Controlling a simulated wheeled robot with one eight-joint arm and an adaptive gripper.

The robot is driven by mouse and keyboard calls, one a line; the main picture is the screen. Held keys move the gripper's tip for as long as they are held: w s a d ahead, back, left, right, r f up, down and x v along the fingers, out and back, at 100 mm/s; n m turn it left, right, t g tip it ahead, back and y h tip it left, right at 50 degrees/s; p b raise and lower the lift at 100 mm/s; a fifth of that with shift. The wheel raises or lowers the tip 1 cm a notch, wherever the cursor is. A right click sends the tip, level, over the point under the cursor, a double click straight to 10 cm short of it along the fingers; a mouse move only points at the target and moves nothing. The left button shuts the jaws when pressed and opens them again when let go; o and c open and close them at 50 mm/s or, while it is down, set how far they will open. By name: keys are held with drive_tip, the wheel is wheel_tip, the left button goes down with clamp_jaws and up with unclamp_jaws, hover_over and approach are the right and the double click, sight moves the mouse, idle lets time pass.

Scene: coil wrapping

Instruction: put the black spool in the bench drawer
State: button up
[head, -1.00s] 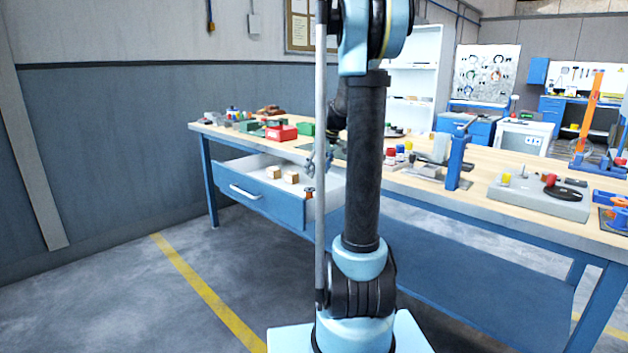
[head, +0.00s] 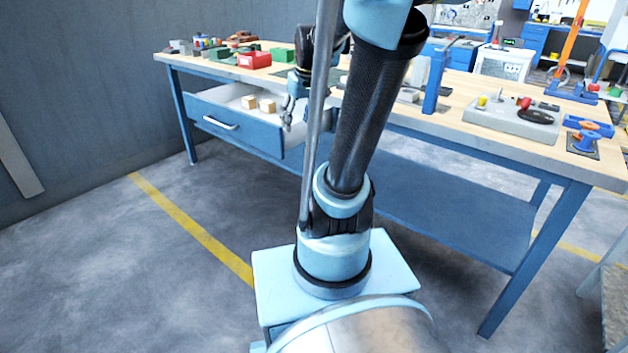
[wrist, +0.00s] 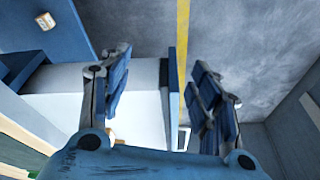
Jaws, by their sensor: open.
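The bench drawer (head: 240,133) stands pulled out at the left end of the workbench; its white inside holds two small wooden blocks (head: 258,104). My gripper (head: 288,112) hangs over the drawer's right part, fingers pointing down. In the wrist view its two fingers (wrist: 162,95) are spread apart with nothing between them, above the white inside of the drawer (wrist: 138,105) and its blue front edge. I cannot make out the black spool for certain; my arm hides part of the drawer's right end and the bench behind it.
A blue lower shelf (head: 440,205) runs beneath. The floor left of the drawer, with a yellow line, is clear.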

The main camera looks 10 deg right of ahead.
drive_tip(key=s+f+m, duration=0.1)
drive_tip(key=s+f, duration=0.4)
drive_tip(key=s, duration=0.4)
drive_tip(key=s+f+m+h, duration=0.1)
drive_tip(key=s+f+m, duration=0.1)
drive_tip(key=s+f, duration=0.4)
drive_tip(key=s, duration=0.3)
drive_tip(key=shift+d+m, duration=0.3)
drive_tip(key=shift+d, duration=0.1)
drive_tip(key=shift+s, duration=0.1)
drive_tip(key=shift+w+f, duration=0.25)
drive_tip(key=shift+w, duration=0.2)
